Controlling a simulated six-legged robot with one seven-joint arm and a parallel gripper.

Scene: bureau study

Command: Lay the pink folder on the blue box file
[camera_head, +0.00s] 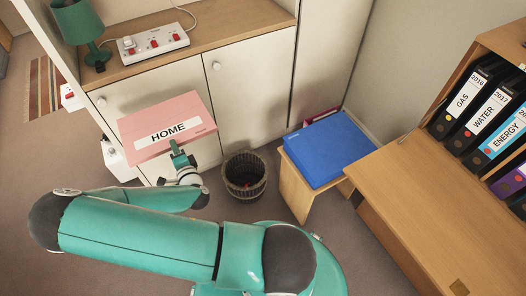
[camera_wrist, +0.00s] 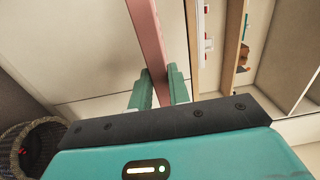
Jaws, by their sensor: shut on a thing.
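The pink folder (camera_head: 166,117), with a white label reading HOME, is held up in front of the white cabinet in the head view. My gripper (camera_head: 181,160) is shut on its lower edge. In the wrist view, the folder (camera_wrist: 149,40) shows edge-on between the two green fingers of my gripper (camera_wrist: 158,88). The blue box file (camera_head: 328,148) lies flat on a small wooden stool (camera_head: 296,187) to the right of the folder and apart from it. Its top looks clear. The box file does not show in the wrist view.
A wicker waste basket (camera_head: 245,177) stands on the floor between my gripper and the stool. A wooden desk (camera_head: 430,205) with several labelled binders (camera_head: 468,100) is at right. A power strip (camera_head: 152,43) and a green lamp (camera_head: 80,24) stand on the cabinet top (camera_head: 225,28).

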